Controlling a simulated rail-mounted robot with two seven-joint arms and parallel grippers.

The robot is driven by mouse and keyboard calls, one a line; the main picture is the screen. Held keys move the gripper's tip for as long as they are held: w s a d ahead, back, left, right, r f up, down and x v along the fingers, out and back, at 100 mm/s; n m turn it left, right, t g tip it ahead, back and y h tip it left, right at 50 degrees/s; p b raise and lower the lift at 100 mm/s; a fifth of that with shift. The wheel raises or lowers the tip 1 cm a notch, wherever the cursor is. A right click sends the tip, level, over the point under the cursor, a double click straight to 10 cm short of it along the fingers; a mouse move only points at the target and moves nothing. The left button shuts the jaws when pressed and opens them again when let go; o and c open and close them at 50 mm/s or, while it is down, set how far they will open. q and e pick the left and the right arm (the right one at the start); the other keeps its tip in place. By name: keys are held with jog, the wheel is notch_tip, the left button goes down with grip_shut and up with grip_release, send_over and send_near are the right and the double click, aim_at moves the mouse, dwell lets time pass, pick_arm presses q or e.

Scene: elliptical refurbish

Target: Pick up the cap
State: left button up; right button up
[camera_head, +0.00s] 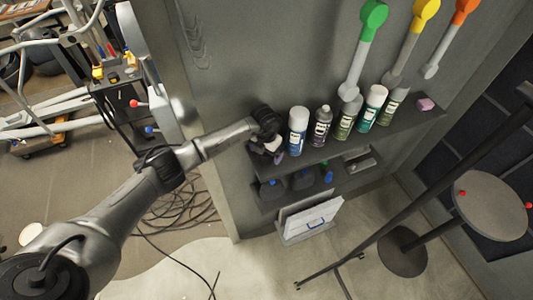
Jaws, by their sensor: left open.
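My left arm reaches in from the left, and its open left gripper (273,150) is at the left end of the shelf, beside the spray cans. A small purple piece (279,158) shows at the fingertips; it may be the cap, but it is too small to be sure. The blue-labelled can (297,132) with a white cap stands just right of the gripper. The purple-labelled can (321,126) beside it has a bare grey top. My right gripper is not in view.
More spray cans (372,108) stand along the shelf (335,150), with a small pink block (426,104) at its right end. Long-handled tools hang above. A lower shelf holds dark bottles (303,178). A round stool (490,205) and pole stand at right; cables lie on the floor.

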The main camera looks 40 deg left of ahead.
pick_arm(q)
jog(key=shift+c, duration=0.4)
jog(key=c, duration=0.8)
jog(key=shift+r, duration=0.15)
